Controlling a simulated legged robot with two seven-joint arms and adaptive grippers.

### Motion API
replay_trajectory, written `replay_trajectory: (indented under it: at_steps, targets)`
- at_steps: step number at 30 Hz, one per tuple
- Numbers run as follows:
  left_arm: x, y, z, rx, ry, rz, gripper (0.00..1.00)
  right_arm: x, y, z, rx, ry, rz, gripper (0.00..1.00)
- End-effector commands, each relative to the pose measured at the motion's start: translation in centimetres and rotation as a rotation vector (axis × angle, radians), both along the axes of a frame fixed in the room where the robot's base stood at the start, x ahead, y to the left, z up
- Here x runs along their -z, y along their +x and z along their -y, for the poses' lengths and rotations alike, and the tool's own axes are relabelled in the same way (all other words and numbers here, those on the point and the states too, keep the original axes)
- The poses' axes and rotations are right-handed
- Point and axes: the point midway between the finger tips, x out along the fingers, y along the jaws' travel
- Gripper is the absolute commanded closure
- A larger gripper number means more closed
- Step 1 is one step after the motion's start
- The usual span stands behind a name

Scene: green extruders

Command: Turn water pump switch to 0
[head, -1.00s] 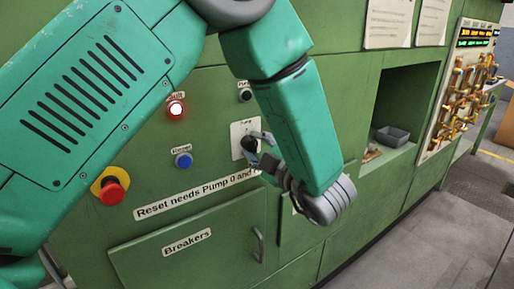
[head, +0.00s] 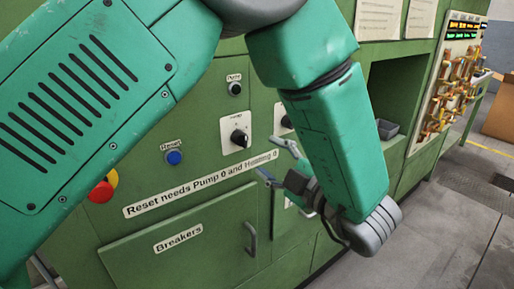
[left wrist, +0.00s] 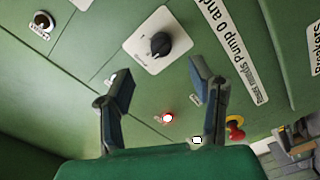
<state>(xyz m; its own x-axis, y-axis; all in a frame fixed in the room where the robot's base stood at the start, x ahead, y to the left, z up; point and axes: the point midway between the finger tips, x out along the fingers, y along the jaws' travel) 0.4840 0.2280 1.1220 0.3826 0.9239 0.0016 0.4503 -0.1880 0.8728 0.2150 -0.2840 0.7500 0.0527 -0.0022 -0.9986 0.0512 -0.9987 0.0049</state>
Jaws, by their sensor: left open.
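The pump switch (head: 239,137) is a black rotary knob on a white plate, on the green panel. Its small label and pointer are too small to read surely. My left gripper (head: 270,160) is open and empty in front of the panel, to the right of and a little below this knob, apart from it. In the left wrist view a black knob on a white plate (left wrist: 160,45), likely the same switch, lies beyond the spread fingers of the gripper (left wrist: 163,84), not touched by them. A second rotary switch (head: 286,122) is partly hidden by my arm. My right gripper is out of view.
A blue reset button (head: 174,158) and a red emergency button (head: 101,190) sit left. A sign (head: 200,184) reads "Reset needs Pump 0 and Heating 0". Below is the Breakers door (head: 185,238) with a handle. A red lamp (left wrist: 167,118) glows.

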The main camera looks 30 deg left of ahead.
Motion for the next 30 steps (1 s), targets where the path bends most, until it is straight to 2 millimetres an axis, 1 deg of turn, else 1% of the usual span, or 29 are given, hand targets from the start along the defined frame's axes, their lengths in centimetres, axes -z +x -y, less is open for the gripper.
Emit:
replay_trajectory:
  at_steps: [1,3,6,10,23,26,29,30]
  targets:
    - [0.0,-0.3,0.8,0.001,0.0,0.001,0.51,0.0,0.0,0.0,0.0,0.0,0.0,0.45]
    - [0.1,-0.6,1.5,0.002,-0.001,0.0,0.51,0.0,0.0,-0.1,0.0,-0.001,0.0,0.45]
    - [0.1,-0.8,2.1,-0.001,-0.002,-0.001,0.51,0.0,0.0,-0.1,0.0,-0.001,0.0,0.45]
    - [0.1,-1.0,2.4,-0.002,-0.002,-0.001,0.51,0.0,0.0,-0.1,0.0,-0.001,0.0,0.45]
    - [0.2,-0.9,2.4,0.003,0.0,-0.004,0.51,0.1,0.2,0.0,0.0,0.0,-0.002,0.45]
    - [1.8,-0.1,1.7,0.055,0.008,-0.052,0.51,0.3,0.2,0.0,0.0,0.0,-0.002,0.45]
    - [5.8,1.6,0.2,0.19,0.028,-0.18,0.51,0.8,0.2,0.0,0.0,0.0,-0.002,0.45]
    - [8.2,2.3,-0.5,0.266,0.038,-0.26,0.51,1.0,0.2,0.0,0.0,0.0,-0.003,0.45]
